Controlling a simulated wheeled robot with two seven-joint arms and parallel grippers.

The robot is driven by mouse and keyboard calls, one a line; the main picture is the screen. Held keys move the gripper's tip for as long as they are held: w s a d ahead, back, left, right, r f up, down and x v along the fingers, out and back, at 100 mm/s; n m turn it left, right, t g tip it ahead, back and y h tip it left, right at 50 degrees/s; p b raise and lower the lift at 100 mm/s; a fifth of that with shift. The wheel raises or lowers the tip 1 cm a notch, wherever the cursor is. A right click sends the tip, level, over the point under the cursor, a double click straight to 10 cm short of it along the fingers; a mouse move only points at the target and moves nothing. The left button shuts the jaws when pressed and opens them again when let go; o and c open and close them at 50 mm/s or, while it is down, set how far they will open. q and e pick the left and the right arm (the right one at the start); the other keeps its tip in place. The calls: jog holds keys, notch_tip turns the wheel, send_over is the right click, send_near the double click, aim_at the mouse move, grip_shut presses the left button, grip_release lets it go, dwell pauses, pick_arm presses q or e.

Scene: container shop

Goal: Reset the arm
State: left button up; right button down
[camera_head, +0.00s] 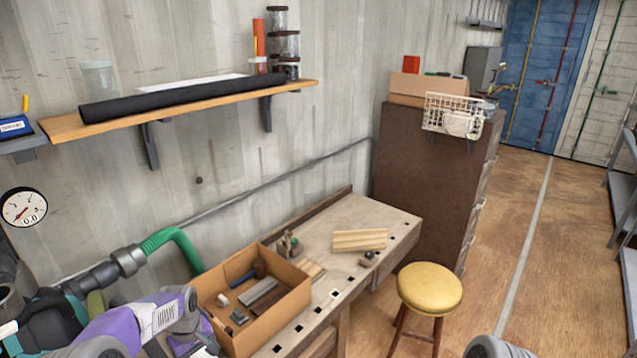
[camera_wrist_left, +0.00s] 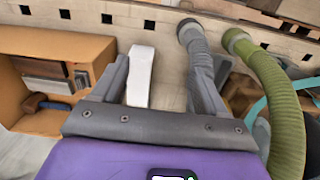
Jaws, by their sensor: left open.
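My left arm, purple and grey, comes in at the lower left of the head view, beside the cardboard box on the workbench (camera_head: 376,217). In the left wrist view my left gripper (camera_wrist_left: 160,72) has its two grey fingers apart. A white strip (camera_wrist_left: 140,75) shows between the fingers; I cannot tell whether it touches them. Nothing is clearly held.
The open cardboard box (camera_head: 282,312) holds several tools. A green hose (camera_head: 172,240) runs close to my left arm. A yellow stool (camera_head: 430,288) stands right of the bench. A wooden shelf (camera_head: 190,105) juts from the wall above.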

pick_arm(q)
jog(key=d+f+m+h+b, duration=0.15)
jog(key=d+f, duration=0.45)
jog(key=f, duration=0.6)
jog(key=s+d+f+m+h+b, duration=0.1)
jog(key=s+d+f+m+b, duration=0.1)
jog(key=s+d+f+b, duration=0.2)
jog(key=s+d+f+m+h+b, duration=0.1)
jog(key=s+d+f+m+b, duration=0.2)
jog(key=s+d+f, duration=0.7)
jog(key=s+f, duration=0.5)
jog(key=s, duration=0.2)
jog(key=shift+s+b, duration=0.25)
jog(key=shift+b, duration=0.15)
pick_arm(e)
notch_tip(320, 180, down, 10)
jog(key=w, duration=0.1)
jog(key=shift+w, duration=0.3)
pick_arm(q)
jog(key=shift+m+h, duration=0.25)
